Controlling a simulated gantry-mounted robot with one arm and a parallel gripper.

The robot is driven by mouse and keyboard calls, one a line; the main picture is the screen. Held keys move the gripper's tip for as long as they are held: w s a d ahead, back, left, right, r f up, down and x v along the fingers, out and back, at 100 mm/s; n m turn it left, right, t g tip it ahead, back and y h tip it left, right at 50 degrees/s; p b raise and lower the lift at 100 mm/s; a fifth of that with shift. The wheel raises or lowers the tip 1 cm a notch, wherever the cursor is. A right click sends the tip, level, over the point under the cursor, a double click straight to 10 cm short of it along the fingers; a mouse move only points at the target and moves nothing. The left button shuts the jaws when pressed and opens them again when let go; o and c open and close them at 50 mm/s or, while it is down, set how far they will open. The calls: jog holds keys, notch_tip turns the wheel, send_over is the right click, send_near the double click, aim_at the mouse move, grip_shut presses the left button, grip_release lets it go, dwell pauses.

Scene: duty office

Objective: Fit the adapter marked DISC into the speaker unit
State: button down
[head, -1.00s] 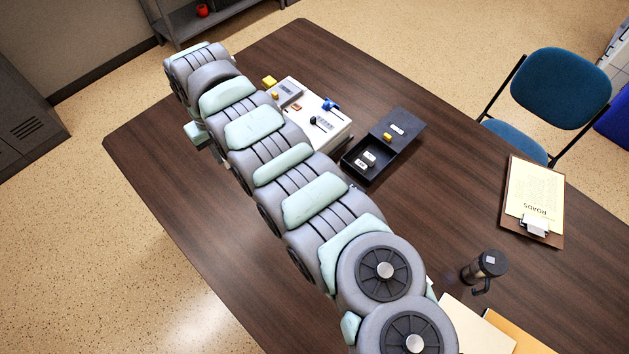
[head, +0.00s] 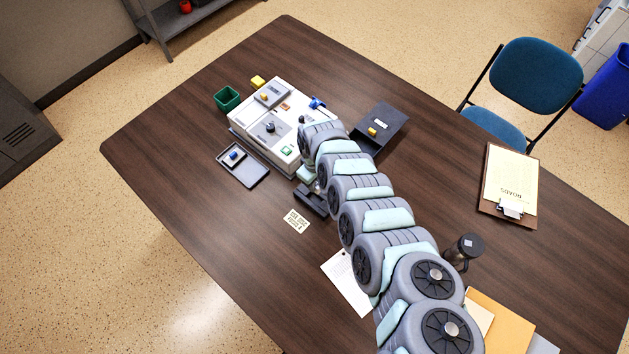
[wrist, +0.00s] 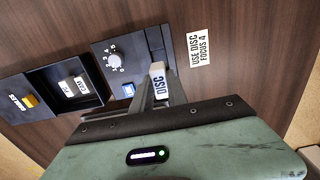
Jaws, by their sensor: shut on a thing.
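In the wrist view my gripper (wrist: 163,92) is shut on a white block marked DISC (wrist: 158,83), the adapter. It holds it close to a dark grey unit (wrist: 103,50) with a numbered white dial, a lit blue button and a black block along its right side; this may be the speaker unit. I cannot tell whether the adapter touches it. In the head view the unit's dark end (head: 313,201) shows beneath my gripper (head: 309,184); my arm hides the rest. The fingertips are unclear there.
An open black box (wrist: 58,102) holds two other white adapters, beside a yellow-knobbed lid. A card (head: 297,221) reads USE DISC FOCUS 4. A white console (head: 247,122), small dark tray (head: 256,178) and green bin (head: 227,98) stand left. The table's near left is clear.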

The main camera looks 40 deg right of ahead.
jog(key=shift+f+b, duration=3.05)
jog(key=shift+b, duration=0.1)
jog(key=shift+r+p, duration=0.1)
jog(key=shift+p, duration=0.3)
jog(key=shift+f+b, duration=1.1)
jog(key=shift+f, duration=0.4)
jog(key=c, duration=0.8)
grip_release()
notch_tip(320, 180, up, 8)
jog(key=p, duration=0.8)
jog(key=shift+r+p, duration=0.1)
jog(key=shift+p, duration=0.2)
